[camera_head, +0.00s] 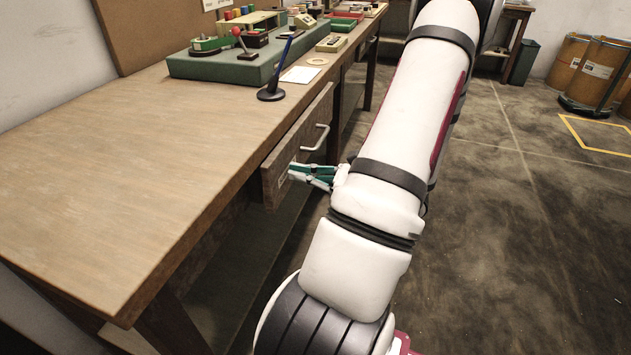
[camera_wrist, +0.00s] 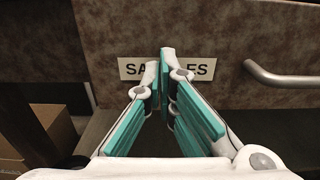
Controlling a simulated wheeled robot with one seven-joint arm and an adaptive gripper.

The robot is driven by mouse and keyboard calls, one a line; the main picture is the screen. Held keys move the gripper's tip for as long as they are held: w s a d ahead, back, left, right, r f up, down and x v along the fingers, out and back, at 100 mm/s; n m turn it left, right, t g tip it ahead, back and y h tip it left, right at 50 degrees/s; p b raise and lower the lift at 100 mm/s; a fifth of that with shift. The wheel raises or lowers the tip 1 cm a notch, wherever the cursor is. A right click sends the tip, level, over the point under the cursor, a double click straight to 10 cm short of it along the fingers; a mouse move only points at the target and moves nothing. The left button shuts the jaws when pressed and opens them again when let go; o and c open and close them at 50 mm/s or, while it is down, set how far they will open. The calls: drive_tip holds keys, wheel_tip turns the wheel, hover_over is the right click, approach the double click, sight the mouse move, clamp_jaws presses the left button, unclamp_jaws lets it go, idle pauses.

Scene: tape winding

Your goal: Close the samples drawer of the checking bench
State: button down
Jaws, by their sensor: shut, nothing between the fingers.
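The samples drawer (camera_head: 299,143) is in the bench's front in the head view. Its brown front stands close to the bench edge; I cannot tell whether a small gap remains behind it. Its metal handle (camera_head: 317,139) is right of my gripper. In the wrist view the drawer front (camera_wrist: 215,35) fills the upper middle, with a white label (camera_wrist: 133,69) and the handle (camera_wrist: 285,80) at right. My gripper (camera_head: 292,172) is shut and empty, its green-and-white fingers pointing at the label. The fingertips (camera_wrist: 167,55) hide the label's middle letters. They are at or very near the front; contact is unclear.
The wooden bench top (camera_head: 110,150) is bare at the near left. A green fixture (camera_head: 225,65), a pen in a stand (camera_head: 271,93) and a paper (camera_head: 300,75) lie farther back. A cardboard box (camera_wrist: 50,130) sits below the drawer.

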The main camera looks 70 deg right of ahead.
sight(286, 171)
drive_tip(key=shift+w, duration=0.2)
drive_tip(key=shift+w+a+p, duration=0.2)
drive_tip(key=shift+w+p, duration=0.1)
drive_tip(key=shift+w, duration=2.15)
